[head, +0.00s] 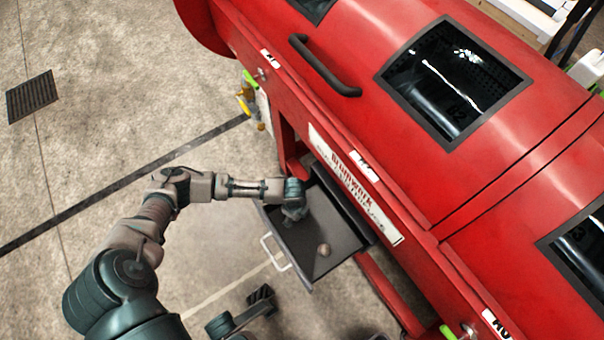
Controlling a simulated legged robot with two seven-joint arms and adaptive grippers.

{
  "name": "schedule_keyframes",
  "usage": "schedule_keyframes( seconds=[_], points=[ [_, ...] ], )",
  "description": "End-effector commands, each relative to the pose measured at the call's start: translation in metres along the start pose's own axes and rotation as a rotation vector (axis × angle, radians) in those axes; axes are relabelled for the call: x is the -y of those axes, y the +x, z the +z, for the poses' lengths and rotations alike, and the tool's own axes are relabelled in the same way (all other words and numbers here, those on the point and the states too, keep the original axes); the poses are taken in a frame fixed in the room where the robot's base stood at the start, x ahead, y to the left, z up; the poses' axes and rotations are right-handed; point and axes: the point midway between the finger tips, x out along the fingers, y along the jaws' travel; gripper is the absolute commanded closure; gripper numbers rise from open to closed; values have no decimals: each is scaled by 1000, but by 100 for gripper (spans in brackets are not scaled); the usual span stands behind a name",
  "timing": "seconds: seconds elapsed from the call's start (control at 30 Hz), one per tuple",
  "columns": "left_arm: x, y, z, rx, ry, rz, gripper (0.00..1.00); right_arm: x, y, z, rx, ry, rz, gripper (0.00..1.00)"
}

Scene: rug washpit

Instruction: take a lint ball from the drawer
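A small pale, roundish lint ball (324,249) lies on the floor of the open grey drawer (345,232), near its front right part. The drawer is pulled out from under the red machine, with a light handle (275,252) on its front. My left gripper (294,212) points down over the left part of the drawer, up and left of the lint ball and apart from it. Its fingers are hidden beneath the wrist, so its opening does not show.
The large red drum machine (400,140) fills the right side, its lower edge beside the drawer. A black handle (325,66) and dark windows sit on it. A dark floor grate (32,96) lies at the far left. The concrete floor on the left is mostly clear.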

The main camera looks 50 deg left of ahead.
Motion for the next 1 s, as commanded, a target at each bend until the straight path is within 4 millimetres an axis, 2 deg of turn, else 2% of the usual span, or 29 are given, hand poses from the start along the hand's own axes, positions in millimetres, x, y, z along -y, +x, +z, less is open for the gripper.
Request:
schedule_keyframes(
  seconds=[0.2,0.37,0.4,0.77,0.87,1.0],
  points=[
    [2,-2,0,-2,0,-5,28,0,2,-2,-6,0,-2,60],
    [1,-3,-1,0,0,-5,68,-1,2,3,0,0,-1,60],
    [1,-3,-1,0,0,-5,72,-1,2,3,0,0,-1,60],
    [2,-7,-1,-2,0,-6,73,0,6,0,-8,0,-3,60],
    [4,-24,-1,-5,0,-12,73,0,5,-5,12,1,6,60],
    [5,-58,-2,-6,0,-18,73,1,1,-18,48,3,19,60]
  ],
)
